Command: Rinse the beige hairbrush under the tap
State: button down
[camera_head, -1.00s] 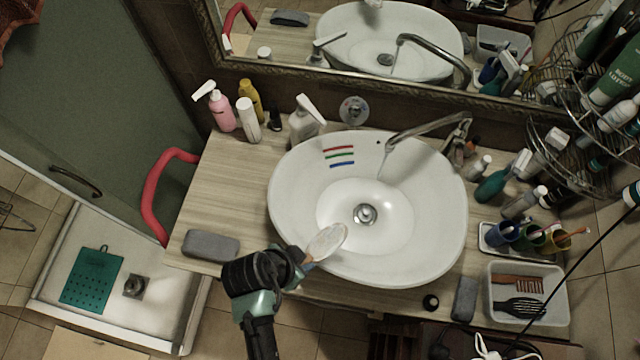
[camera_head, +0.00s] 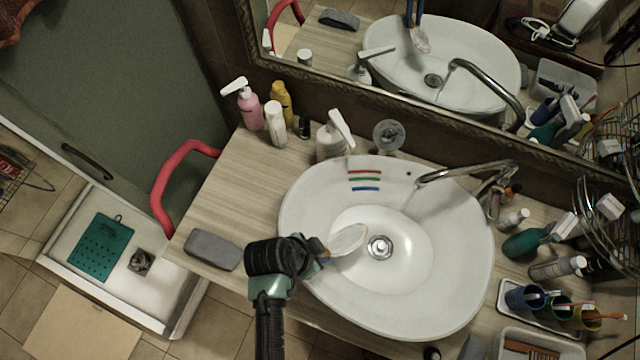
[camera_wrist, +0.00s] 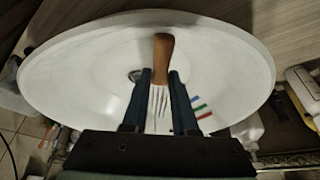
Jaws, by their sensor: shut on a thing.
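The beige hairbrush (camera_head: 348,240) has a pale oval head and is held over the white basin (camera_head: 455,300), just left of the drain (camera_head: 380,247). My gripper (camera_head: 325,257) is shut on it at the basin's front left. In the wrist view, a brown wooden part of the hairbrush (camera_wrist: 163,58) sticks out between the two blue fingers of my gripper (camera_wrist: 161,76). The metal tap (camera_head: 465,170) reaches over the basin from the back right; its spout end is behind and right of the brush. A faint line hangs below the spout; I cannot tell if it is water.
Pump bottles (camera_head: 335,135) stand behind the basin, left of the tap. A grey block (camera_head: 213,249) lies at the counter's front left. Cups (camera_head: 525,297) and a white tray (camera_head: 540,340) are at the right. A mirror (camera_head: 400,110) spans the back. The counter's left part is mostly clear.

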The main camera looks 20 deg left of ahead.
jog(key=f, duration=0.1)
jog(key=f+b, duration=0.1)
jog(key=f, duration=0.1)
jog(key=shift+w, duration=0.3)
jog(key=shift+d+f+b, duration=0.15)
jog(key=shift+b, duration=0.15)
jog(key=shift+w+d+f+b, duration=0.4)
jog(key=shift+w+d+b, duration=0.75)
jog(key=shift+w, duration=0.75)
jog(key=shift+w+d+f+b, duration=0.4)
jog(key=shift+w+d+b, duration=0.5)
jog(key=shift+w+d, duration=0.8)
jog(key=shift+w+d+f+b, duration=0.4)
jog(key=shift+w+d+b, duration=0.6)
jog(key=shift+w, duration=1.15)
jog(key=shift+s, duration=0.1)
jog(key=shift+s+d+p, duration=0.3)
jog(key=shift+d+p, duration=0.05)
jog(key=shift+d, duration=0.15)
jog(key=shift+w+a, duration=0.1)
jog(key=shift+w+a, duration=0.25)
jog(key=shift+a, duration=0.15)
